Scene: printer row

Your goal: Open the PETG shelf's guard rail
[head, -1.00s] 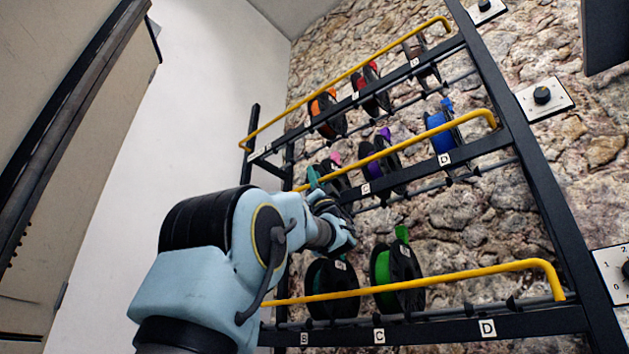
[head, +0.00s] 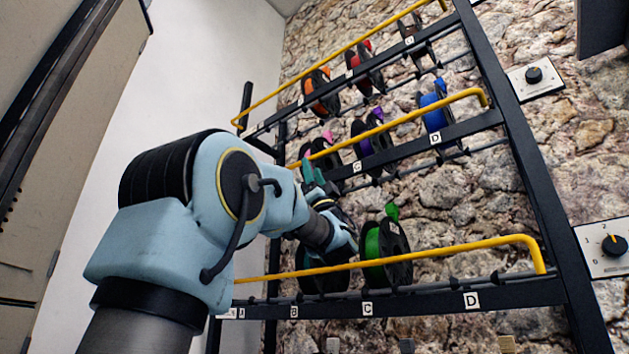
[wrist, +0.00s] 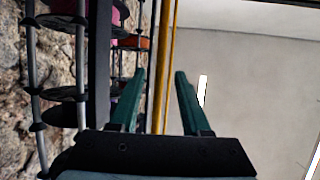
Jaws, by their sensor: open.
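Three yellow guard rails run across the front of a black rack: a top rail (head: 335,62), a middle rail (head: 410,121) and a bottom rail (head: 440,254). I cannot read a PETG label, so I cannot tell which shelf it is. My gripper (head: 306,164) is at the left part of the middle rail, with its teal fingers pointing up. In the wrist view my gripper (wrist: 160,74) is open, and yellow rail bars (wrist: 165,50) run between the fingers in the picture. Whether a bar lies inside the jaws or beyond them is unclear.
Spools stand on the shelves behind the rails: orange (head: 317,92), blue (head: 433,112), purple (head: 371,140) and green (head: 372,243). Dial plates (head: 606,247) sit on the stone wall at the right. A beige cabinet (head: 60,120) stands at the left.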

